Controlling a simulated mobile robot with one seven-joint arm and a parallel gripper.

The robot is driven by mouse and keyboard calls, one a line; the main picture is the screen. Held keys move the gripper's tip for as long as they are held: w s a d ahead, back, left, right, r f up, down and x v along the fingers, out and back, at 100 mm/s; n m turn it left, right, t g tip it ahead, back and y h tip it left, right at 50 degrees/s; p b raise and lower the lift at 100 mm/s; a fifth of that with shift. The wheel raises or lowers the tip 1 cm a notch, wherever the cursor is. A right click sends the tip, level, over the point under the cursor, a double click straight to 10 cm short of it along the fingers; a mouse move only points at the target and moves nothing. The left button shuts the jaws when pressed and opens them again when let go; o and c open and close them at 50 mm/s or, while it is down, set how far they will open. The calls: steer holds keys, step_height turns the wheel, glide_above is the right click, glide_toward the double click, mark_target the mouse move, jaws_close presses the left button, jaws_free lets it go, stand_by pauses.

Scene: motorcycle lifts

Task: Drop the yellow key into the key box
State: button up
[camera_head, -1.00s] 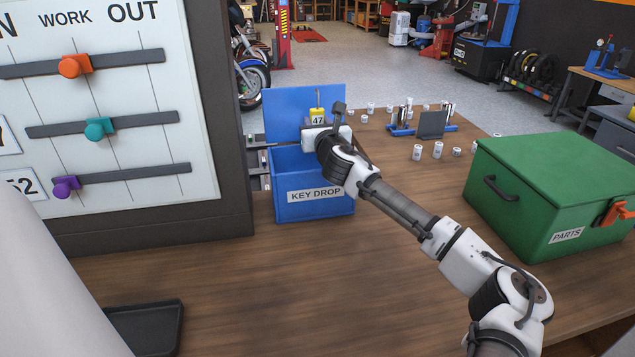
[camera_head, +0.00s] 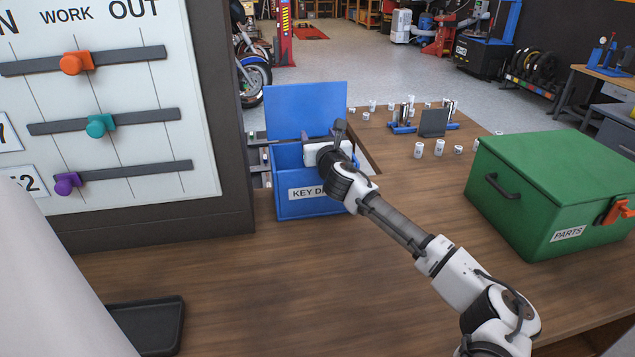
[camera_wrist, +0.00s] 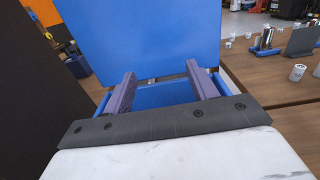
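The key box is a blue open box (camera_head: 285,205) labelled "KEY DROP", standing on the wooden bench with its lid (camera_head: 305,108) raised at the back. My gripper (camera_wrist: 161,75) is at the mouth of the box, low over the opening. In the wrist view its two fingers stand wide apart with nothing visible between them; the raised blue lid fills the view beyond. In the head view my wrist covers part of the box's mouth and label. The yellow key shows in neither current view; the inside of the box is mostly hidden.
A large dark-framed board with sliders (camera_head: 110,110) stands to the left of the box. A green "PARTS" box (camera_head: 555,185) sits to the right. A blue rack (camera_head: 405,128) and several small white cylinders stand behind. The front of the bench is mostly clear.

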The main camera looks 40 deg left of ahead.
steer(key=b+v, duration=0.5)
steer(key=v, duration=0.8)
steer(key=shift+s+d, duration=0.25)
steer(key=shift+d, duration=0.05)
